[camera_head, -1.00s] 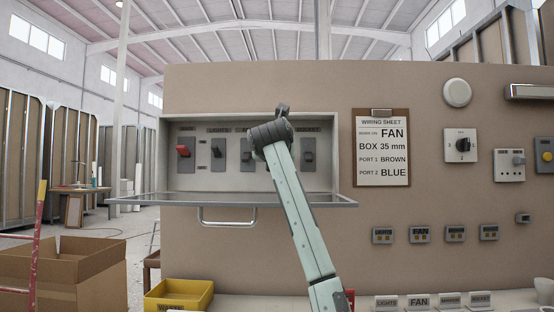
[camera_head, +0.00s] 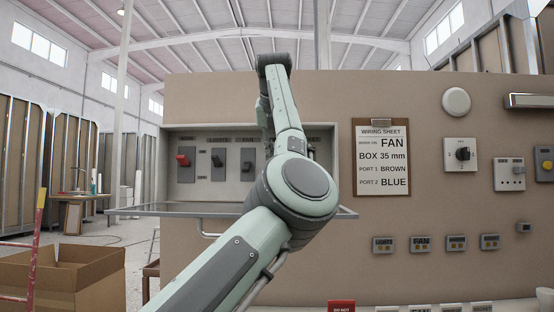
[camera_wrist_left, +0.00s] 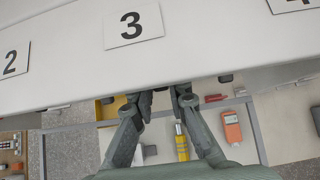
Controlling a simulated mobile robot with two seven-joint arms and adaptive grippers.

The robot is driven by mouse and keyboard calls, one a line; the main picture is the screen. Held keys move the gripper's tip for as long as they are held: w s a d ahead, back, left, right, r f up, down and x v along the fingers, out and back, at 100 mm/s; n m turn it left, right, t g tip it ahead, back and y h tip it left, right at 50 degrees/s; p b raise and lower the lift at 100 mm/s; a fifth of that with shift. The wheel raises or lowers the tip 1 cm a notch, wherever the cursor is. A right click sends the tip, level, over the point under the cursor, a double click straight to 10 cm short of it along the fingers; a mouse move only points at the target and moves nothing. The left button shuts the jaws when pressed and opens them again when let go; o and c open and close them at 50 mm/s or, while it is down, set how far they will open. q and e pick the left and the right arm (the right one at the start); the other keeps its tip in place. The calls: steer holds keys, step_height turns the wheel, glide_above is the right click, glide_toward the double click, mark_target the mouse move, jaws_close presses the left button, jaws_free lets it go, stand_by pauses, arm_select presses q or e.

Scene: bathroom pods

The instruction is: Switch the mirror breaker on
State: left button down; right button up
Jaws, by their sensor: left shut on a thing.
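The open breaker box (camera_head: 333,150) is on the brown wall. It shows a red-levered breaker (camera_head: 183,161), then the lights breaker (camera_head: 218,162) and the fan breaker (camera_head: 247,160). The breakers right of the fan are largely behind my left arm, so I cannot see the mirror breaker's lever. My left gripper (camera_wrist_left: 162,95) shows in the left wrist view. Its fingers reach past the edge of a pale surface with numbered plates, among them plate 3 (camera_wrist_left: 133,25). What its tips hold is hidden. My right gripper is not in view.
The box's lid (camera_head: 150,210) hangs open, level, below the breakers. A wiring sheet (camera_head: 381,160) hangs to the right. A cardboard box (camera_head: 75,275) stands at lower left. In the wrist view an orange instrument (camera_wrist_left: 232,127) lies below.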

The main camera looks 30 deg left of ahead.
arm_select(q)
steer(key=shift+a+r+g, duration=0.1)
steer(key=shift+r+g, duration=0.05)
steer(key=shift+g, duration=0.15)
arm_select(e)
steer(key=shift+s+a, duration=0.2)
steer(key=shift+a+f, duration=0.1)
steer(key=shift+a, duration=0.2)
arm_select(q)
steer(key=shift+w, duration=0.1)
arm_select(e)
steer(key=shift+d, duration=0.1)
arm_select(q)
steer(key=c, duration=1.5)
jaws_free()
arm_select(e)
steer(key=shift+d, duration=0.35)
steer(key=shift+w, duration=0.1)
arm_select(q)
steer(key=shift+s+r, duration=0.2)
steer(key=shift+r, duration=0.15)
steer(key=v, duration=1.1)
steer(key=shift+r, duration=0.1)
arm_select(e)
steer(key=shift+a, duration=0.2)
